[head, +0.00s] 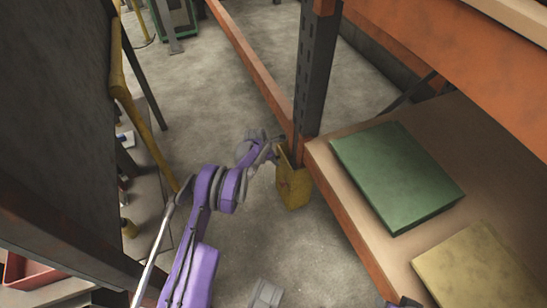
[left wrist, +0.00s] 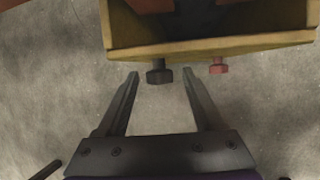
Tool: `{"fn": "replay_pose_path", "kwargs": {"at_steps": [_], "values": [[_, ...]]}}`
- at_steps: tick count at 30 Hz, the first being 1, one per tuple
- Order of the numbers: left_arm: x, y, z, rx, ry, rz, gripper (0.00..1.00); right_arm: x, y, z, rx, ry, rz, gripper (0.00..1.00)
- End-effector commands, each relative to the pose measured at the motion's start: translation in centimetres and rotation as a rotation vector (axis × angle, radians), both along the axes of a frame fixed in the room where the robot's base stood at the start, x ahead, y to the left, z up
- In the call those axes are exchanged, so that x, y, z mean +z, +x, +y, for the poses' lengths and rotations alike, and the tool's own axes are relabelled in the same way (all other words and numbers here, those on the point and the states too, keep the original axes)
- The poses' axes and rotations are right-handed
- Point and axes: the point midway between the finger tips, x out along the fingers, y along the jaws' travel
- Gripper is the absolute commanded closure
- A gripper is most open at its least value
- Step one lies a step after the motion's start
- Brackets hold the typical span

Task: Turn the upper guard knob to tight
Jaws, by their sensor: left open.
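The yellow guard (head: 294,188) stands on the floor around the foot of a dark rack post. In the left wrist view, the guard's edge (left wrist: 210,46) crosses the top, with a black knob (left wrist: 159,74) and a red knob (left wrist: 218,66) below it. I cannot tell which knob is the upper one. My left gripper (left wrist: 160,84) is open, its two fingers pointing at the guard, and the black knob appears between the fingertips with gaps on both sides. In the head view, my left gripper (head: 277,138) is small and partly hidden at the guard's top.
The rack post (head: 312,85) rises behind the guard, with an orange beam (head: 252,62) running away from it. A shelf at right holds a green box (head: 395,172) and a yellowish box (head: 475,270). The concrete floor left of the guard is clear.

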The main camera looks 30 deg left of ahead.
Motion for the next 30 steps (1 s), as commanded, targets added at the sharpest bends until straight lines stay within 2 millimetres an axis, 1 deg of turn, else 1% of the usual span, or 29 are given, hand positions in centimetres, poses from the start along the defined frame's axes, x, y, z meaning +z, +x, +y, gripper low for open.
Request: {"fn": "replay_pose_path", "kwargs": {"at_steps": [1, 5, 6, 8, 9, 12, 22, 30], "values": [[0.01, 0.00, 0.00, 0.000, 0.000, 0.000, 0.37, 0.00, 0.00, 0.00, 0.000, 0.000, 0.000, 0.50], [0.01, -0.01, 0.01, 0.000, 0.000, 0.000, 0.60, 0.00, 0.00, 0.00, 0.000, 0.000, 0.000, 0.50], [0.01, -0.01, 0.01, 0.000, 0.000, 0.000, 0.67, 0.00, 0.00, 0.00, 0.000, 0.000, 0.000, 0.50], [0.02, -0.02, 0.01, 0.000, 0.000, 0.000, 0.78, 0.00, 0.00, 0.00, 0.000, 0.000, 0.000, 0.50], [0.02, -0.02, 0.01, 0.000, 0.000, 0.000, 0.85, 0.00, 0.00, 0.00, 0.000, 0.000, 0.000, 0.50], [0.02, -0.02, 0.01, 0.000, 0.000, 0.000, 1.00, 0.00, 0.00, 0.00, 0.000, 0.000, 0.000, 0.50], [0.05, -0.08, -0.07, 0.000, 0.021, -0.018, 1.00, 0.07, -0.02, 0.00, 0.000, 0.000, 0.000, 0.50], [0.00, -0.30, -0.37, -0.002, 0.134, -0.114, 1.00, 0.22, -0.04, 0.00, 0.000, 0.000, 0.001, 0.50]]}}
